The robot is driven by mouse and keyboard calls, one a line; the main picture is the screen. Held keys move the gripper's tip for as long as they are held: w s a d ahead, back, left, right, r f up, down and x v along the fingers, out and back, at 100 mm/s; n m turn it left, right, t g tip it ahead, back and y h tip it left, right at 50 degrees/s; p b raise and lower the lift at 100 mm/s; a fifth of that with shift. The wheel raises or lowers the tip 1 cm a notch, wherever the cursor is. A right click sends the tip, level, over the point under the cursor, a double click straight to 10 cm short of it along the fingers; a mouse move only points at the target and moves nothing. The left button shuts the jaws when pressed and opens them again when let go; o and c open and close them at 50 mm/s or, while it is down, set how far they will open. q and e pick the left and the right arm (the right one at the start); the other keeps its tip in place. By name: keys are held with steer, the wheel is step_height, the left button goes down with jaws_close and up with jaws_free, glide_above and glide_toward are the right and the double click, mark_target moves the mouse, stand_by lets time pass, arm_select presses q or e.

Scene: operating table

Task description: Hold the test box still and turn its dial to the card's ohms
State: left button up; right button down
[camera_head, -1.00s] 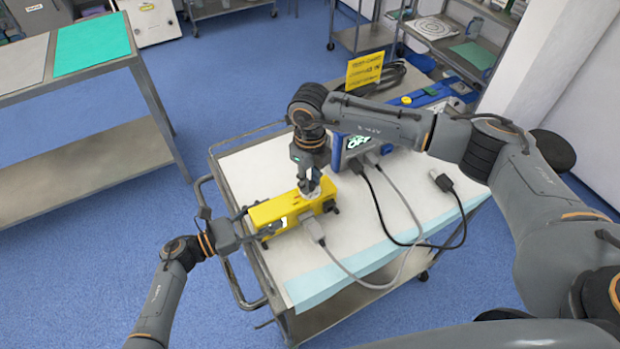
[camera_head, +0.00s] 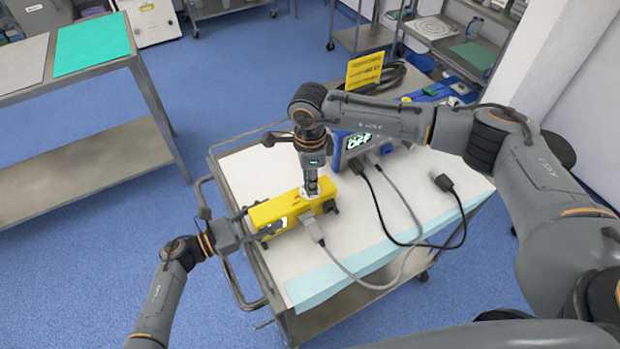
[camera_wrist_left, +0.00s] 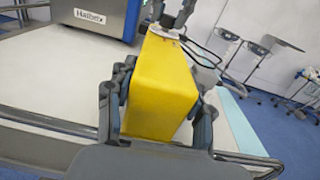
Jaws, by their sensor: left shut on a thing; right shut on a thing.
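The yellow test box (camera_head: 272,209) lies on the white-topped cart, with a small lit display on its front side. My left gripper (camera_head: 257,226) is shut on the box's left end; in the left wrist view its fingers flank the yellow box (camera_wrist_left: 160,90) on both sides. My right gripper (camera_head: 311,190) points down onto the top of the box near its right end and is shut on the dial there. The dial is mostly hidden by the fingers; its setting cannot be read. The yellow card (camera_head: 364,70) stands behind; its writing is too small to read.
A blue device (camera_head: 352,148) with a screen reading OFF stands right behind the box. A grey cable with a connector (camera_head: 315,231) runs from the box, and a black cable with a loose plug (camera_head: 443,182) lies to the right. The cart's front surface (camera_head: 300,270) is clear.

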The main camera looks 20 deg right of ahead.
steer(key=n, duration=1.1)
steer(key=shift+n, duration=0.4)
stand_by(0.3)
steer(key=c, duration=1.1)
jaws_free()
steer(key=shift+r, duration=0.1)
step_height(320, 180, up, 12)
